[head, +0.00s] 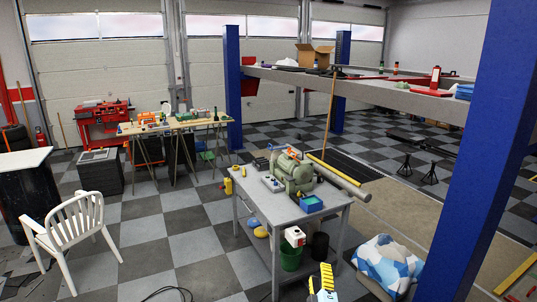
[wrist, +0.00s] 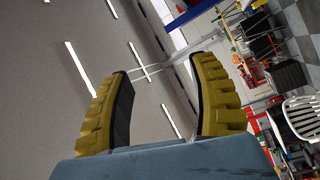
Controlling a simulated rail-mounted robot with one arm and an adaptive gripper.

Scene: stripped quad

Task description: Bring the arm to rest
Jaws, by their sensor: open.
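My gripper (wrist: 165,100) fills the middle of the wrist view, with two ribbed yellow fingers with dark inner pads set wide apart. It is open and nothing shows between the fingers but the distant ceiling and wall. The wrist view is tilted and looks up toward the ceiling lights. My gripper touches nothing that I can see.
The grey workbench holds a green machine (head: 292,170), a blue tray (head: 311,203) and small items.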

